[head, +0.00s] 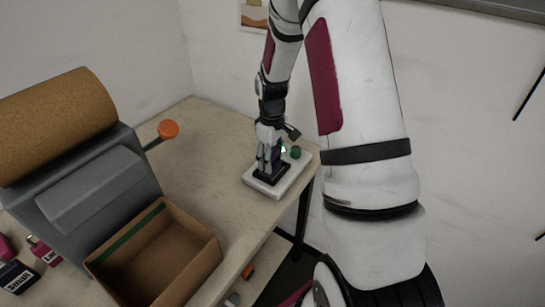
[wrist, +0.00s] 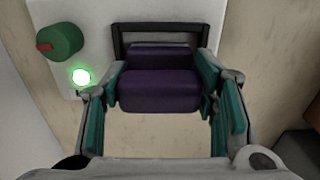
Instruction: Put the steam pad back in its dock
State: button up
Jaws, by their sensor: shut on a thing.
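The steam pad is a dark purple block (wrist: 160,88). My gripper (wrist: 163,100) is shut on it, with one teal finger at each side of it in the wrist view. The dock is a white base (head: 294,180) with a black seat (head: 270,191) near the table's far right corner. In the head view my gripper (head: 268,163) points down over the black seat, with the purple pad partly hidden behind its fingers. In the wrist view the dock's black frame (wrist: 160,27) stands just beyond the pad. I cannot tell whether the pad touches the seat.
A green knob (wrist: 60,42) and a lit green lamp (wrist: 81,77) sit on the dock. A grey machine (head: 90,190) with a cork roll (head: 55,122) and orange-knobbed lever (head: 168,129) stands left. An open cardboard box (head: 190,222) is in front. Bare tabletop lies between.

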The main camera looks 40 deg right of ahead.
jog(key=shift+f, duration=0.1)
jog(key=o, duration=1.4)
notch_tip(320, 180, up, 12)
jog(key=shift+a+r+b, duration=0.1)
jog(key=shift+r+b, duration=0.05)
jog(key=shift+b, duration=0.65)
jog(key=s+a+r+m+t, duration=0.1)
jog(key=s+a+r, duration=0.3)
jog(key=a+r, duration=0.15)
jog(key=s+a+r+m+t, duration=0.1)
jog(key=s+a+r+t, duration=0.1)
jog(key=s+a+r, duration=0.4)
jog(key=shift+s+a+r+m+t, duration=0.4)
jog(key=shift+s+a+r, duration=0.55)
jog(key=shift+s, duration=0.75)
jog(key=shift+s+a+r+m+t, duration=0.25)
jog(key=shift+s+a+r+t, duration=0.3)
jog(key=shift+s+a, duration=0.95)
jog(key=shift+s+a+r+m+t, duration=0.35)
jog(key=shift+s+a+r, duration=0.45)
jog(key=shift+s, duration=1.15)
